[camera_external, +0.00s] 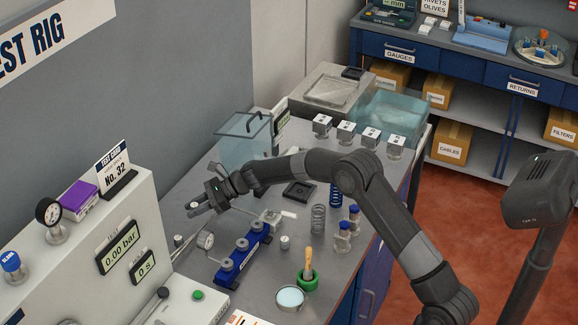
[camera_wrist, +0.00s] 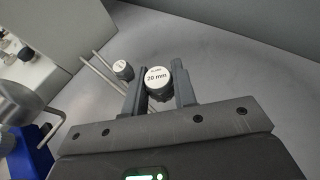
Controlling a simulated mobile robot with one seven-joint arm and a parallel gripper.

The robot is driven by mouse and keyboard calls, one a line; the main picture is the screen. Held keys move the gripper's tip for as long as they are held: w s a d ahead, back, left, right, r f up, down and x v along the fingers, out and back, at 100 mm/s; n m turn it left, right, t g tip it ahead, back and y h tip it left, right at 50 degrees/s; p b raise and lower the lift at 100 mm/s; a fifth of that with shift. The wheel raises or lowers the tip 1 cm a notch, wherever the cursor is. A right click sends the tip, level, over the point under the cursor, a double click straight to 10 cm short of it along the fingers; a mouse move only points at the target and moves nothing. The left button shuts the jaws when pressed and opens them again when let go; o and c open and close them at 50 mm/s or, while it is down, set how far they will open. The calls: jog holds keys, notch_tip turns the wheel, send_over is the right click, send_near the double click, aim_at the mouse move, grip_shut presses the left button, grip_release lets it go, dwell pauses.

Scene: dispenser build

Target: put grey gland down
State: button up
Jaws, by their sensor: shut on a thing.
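My gripper (camera_wrist: 160,88) is shut on the grey gland (camera_wrist: 158,80), a dark grey piece with a white round top marked "20 mm", held between the two fingertips. In the external view my gripper (camera_external: 203,203) is over the left part of the grey bench (camera_external: 190,222), close to the wall. The gland is too small there to make out clearly. Whether its underside touches the bench cannot be told.
A similar small white-topped grey piece (camera_wrist: 122,70) stands just left of the held gland, near thin metal rods. The clear tank (camera_external: 245,140) stands behind. Bench right of the gland looks clear.

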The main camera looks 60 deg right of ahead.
aim_at(198, 226)
jog(key=shift+f, duration=2.4)
jog(key=shift+f, duration=0.1)
jog(key=o, duration=1)
jog(key=shift+c, duration=0.2)
